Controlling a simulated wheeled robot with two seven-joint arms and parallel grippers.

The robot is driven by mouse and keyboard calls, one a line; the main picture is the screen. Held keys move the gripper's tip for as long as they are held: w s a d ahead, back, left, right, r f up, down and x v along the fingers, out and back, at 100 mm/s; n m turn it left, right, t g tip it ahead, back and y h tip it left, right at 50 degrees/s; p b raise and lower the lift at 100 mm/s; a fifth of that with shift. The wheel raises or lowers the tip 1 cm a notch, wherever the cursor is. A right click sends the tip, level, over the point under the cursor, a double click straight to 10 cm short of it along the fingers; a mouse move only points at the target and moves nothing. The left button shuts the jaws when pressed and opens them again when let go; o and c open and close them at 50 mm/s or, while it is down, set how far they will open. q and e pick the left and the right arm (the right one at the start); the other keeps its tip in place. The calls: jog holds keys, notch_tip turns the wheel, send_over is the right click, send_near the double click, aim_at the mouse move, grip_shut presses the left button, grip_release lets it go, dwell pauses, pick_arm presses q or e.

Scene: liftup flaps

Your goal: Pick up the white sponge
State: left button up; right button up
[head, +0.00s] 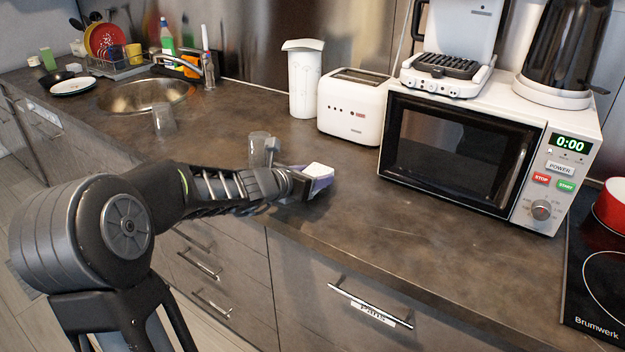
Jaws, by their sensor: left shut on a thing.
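The white sponge (318,170) is a small block with a white top and a purple-blue lower part, near the front of the dark counter. My left gripper (303,184) reaches in from the left and is shut on the sponge at its left side. The fingers are small and partly hidden by the gripper body and the sponge. I cannot tell whether the sponge touches the counter or is just above it. My right gripper is not in view.
A clear glass (259,150) stands right behind my left gripper. Another glass (164,119) is near the sink (147,97). A white toaster (353,106) and a microwave (455,150) stand behind and to the right. The counter (420,240) in front of the microwave is clear.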

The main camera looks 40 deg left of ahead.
aim_at(312, 174)
pick_arm(q)
notch_tip(312, 174, up, 8)
jog(key=p, duration=0.4)
jog(key=o, duration=0.9)
jog(key=c, duration=0.7)
jog(key=shift+o, duration=0.2)
